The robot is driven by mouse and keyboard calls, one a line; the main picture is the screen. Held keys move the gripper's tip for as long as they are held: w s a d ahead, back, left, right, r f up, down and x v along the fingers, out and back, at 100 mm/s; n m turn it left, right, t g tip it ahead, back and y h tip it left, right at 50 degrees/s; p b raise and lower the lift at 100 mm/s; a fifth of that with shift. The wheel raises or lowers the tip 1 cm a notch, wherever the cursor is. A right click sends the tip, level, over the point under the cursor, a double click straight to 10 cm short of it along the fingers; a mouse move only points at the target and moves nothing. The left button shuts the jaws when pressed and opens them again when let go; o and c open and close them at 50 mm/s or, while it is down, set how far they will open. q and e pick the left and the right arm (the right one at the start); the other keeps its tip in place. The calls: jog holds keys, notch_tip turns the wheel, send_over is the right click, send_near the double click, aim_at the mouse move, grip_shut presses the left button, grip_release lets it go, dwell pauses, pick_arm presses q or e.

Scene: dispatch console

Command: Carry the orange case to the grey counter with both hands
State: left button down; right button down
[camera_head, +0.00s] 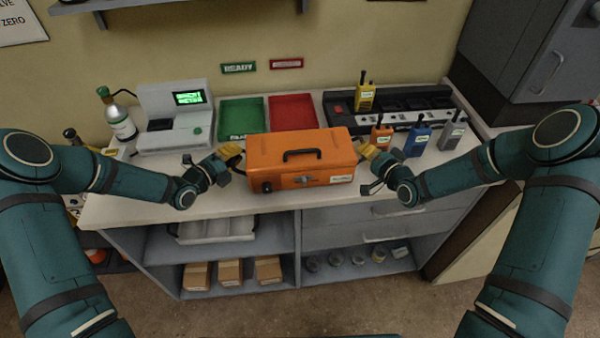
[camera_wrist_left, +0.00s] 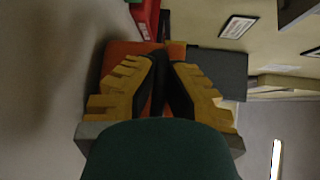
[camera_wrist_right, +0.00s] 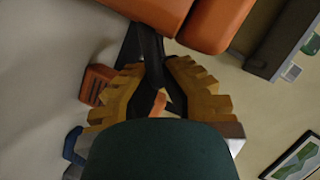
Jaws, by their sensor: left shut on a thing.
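The orange case (camera_head: 300,158), with a black top handle and a front latch, is level over the pale counter (camera_head: 230,200) near its front edge. I cannot tell if it touches the top. My left gripper (camera_head: 234,157) is shut at the case's left end; the grip itself is hidden. In the left wrist view the case (camera_wrist_left: 118,58) lies behind the fingers. My right gripper (camera_head: 368,157) is at the case's right end. In the right wrist view its fingers are close together beside the case (camera_wrist_right: 215,20), by a dark part; whether they grip it is unclear.
Green tray (camera_head: 242,114) and red tray (camera_head: 292,112) lie behind the case. A device with a green screen (camera_head: 175,118) stands left. An orange radio (camera_head: 381,138), blue radio (camera_head: 417,139), grey radio (camera_head: 452,132) and charger rack (camera_head: 400,103) stand right. Shelves with boxes are below.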

pick_arm(q)
jog(key=shift+d+f+b, duration=0.1)
jog(key=shift+f+b, duration=0.25)
jog(key=shift+f, duration=0.05)
pick_arm(e)
jog(key=shift+a+f, duration=0.1)
jog(key=shift+f, duration=0.3)
pick_arm(q)
jog(key=c, duration=1.1)
grip_release()
jog(key=shift+c, duration=0.2)
pick_arm(e)
jog(key=c, duration=1.1)
grip_release()
jog(key=shift+c, duration=0.2)
pick_arm(q)
jog(key=shift+s+a, duration=0.2)
jog(key=shift+a, duration=0.05)
jog(key=v, duration=1.1)
jog(key=shift+s+r, duration=0.1)
jog(key=shift+s, duration=0.1)
jog(key=shift+a, duration=0.15)
pick_arm(e)
jog(key=shift+s+d, duration=0.25)
jog(key=v, duration=1.1)
jog(key=shift+s, duration=0.3)
pick_arm(q)
jog(key=shift+s, duration=0.1)
pick_arm(e)
jog(key=shift+r, duration=0.1)
